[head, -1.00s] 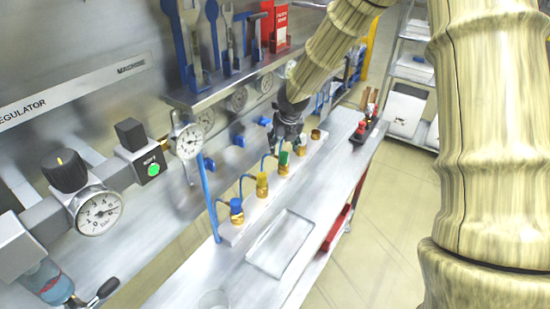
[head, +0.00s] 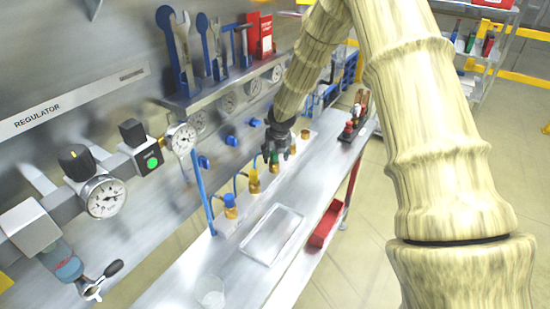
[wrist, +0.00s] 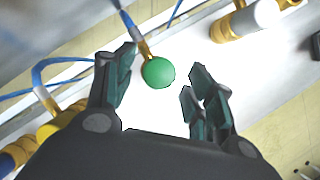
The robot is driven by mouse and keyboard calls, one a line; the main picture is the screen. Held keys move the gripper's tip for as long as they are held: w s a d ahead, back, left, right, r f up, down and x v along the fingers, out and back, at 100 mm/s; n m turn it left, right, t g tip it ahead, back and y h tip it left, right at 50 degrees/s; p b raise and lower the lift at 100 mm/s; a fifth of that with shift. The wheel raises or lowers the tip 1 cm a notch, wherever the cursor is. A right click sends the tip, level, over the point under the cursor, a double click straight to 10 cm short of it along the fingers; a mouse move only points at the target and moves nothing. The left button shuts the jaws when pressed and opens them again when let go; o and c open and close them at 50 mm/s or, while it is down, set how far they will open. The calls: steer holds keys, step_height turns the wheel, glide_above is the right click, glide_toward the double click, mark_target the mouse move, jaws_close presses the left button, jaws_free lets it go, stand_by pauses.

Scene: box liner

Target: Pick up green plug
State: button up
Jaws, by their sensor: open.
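The green plug (wrist: 158,72) is a round green cap on a brass fitting with a thin blue tube. In the wrist view it shows between the fingertips of my gripper (wrist: 161,67), nearer the left finger, with light gaps on both sides. The gripper is open and holds nothing. In the head view my gripper (head: 275,153) points down over the row of fittings. There the green plug (head: 273,159) is mostly hidden behind the fingers.
A yellow plug (head: 254,182) and a blue plug (head: 230,207) stand nearer in the same row. A shallow clear tray (head: 272,236) lies on the bench (head: 190,270). A tool shelf (head: 215,88) and gauges line the wall. A red and black item (head: 350,130) stands farther back.

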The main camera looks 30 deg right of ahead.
steer(key=shift+w+d+f, duration=0.1)
steer(key=shift+w+f, duration=0.75)
steer(key=shift+f, duration=0.3)
steer(key=shift+s+r, duration=0.4)
steer(key=shift+c, duration=1.3)
steer(key=c, duration=0.8)
